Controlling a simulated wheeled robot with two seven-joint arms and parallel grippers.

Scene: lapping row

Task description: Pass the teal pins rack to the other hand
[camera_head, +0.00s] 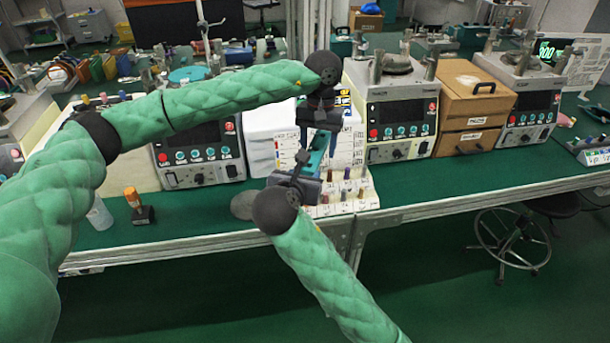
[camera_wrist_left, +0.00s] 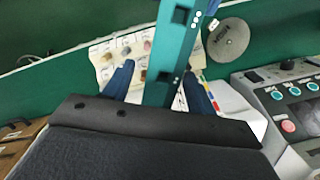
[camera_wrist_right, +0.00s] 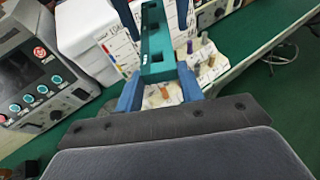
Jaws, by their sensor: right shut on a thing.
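The teal pins rack (camera_head: 318,152) is a narrow bar with square holes, held in the air between my two grippers above the bench. My right gripper (camera_head: 303,172) is below it and shut on its lower end. In the right wrist view the rack (camera_wrist_right: 155,42) stands between the fingers (camera_wrist_right: 160,70). My left gripper (camera_head: 320,124) is above, at the rack's upper end. In the left wrist view its fingers (camera_wrist_left: 158,68) are apart on both sides of the rack (camera_wrist_left: 170,62), with a visible gap on the left side.
A white pin board (camera_head: 345,197) with several coloured pegs lies below the grippers, near the green bench's front edge. Lapping machines stand left (camera_head: 200,150) and right (camera_head: 402,115). Wooden drawers (camera_head: 475,100) are further right. A bottle (camera_head: 100,214) and an orange-topped stamp (camera_head: 138,208) stand left.

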